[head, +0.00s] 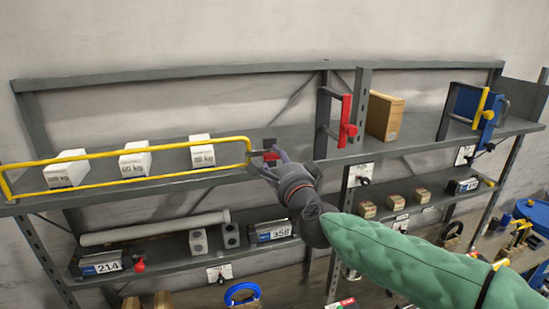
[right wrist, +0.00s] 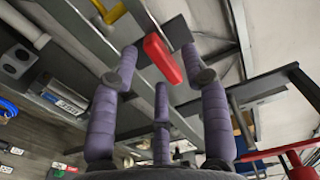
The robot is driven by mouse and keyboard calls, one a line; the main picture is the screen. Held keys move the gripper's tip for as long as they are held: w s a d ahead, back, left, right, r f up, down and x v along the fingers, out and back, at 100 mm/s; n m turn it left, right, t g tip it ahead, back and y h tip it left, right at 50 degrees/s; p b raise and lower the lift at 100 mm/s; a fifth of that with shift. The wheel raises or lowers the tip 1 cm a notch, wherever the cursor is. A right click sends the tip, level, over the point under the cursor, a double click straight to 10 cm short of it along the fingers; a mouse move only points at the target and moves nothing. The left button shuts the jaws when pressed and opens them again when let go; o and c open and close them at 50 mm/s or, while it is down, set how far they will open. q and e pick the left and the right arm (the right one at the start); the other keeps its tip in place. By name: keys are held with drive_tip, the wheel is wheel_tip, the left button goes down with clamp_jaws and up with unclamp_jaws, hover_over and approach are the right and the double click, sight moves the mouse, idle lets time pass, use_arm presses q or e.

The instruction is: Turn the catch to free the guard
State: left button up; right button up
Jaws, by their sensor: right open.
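The yellow guard (head: 130,152) is a long rectangular rail frame across the upper shelf, in front of several white blocks (head: 134,163). The red catch (head: 272,155) sits by the guard's right end, at the shelf's front edge. My right gripper (head: 263,163) is open, its purple padded fingers reaching up to the catch. In the right wrist view the red catch (right wrist: 163,58) lies between the spread fingertips, tilted. A bit of the yellow guard (right wrist: 112,12) shows above left. I cannot tell whether any finger touches the catch. My left gripper is not in view.
A red handle (head: 347,120) on a dark frame stands right of the gripper, with a cardboard box (head: 384,117) beyond. A yellow handle on a blue panel (head: 469,103) is farther right. The lower shelf (head: 185,258) holds a pale tube (head: 155,228) and labelled bins.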

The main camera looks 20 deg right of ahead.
drive_tip(key=shift+w, duration=1.25)
drive_tip(key=shift+s, duration=0.1)
clamp_jaws()
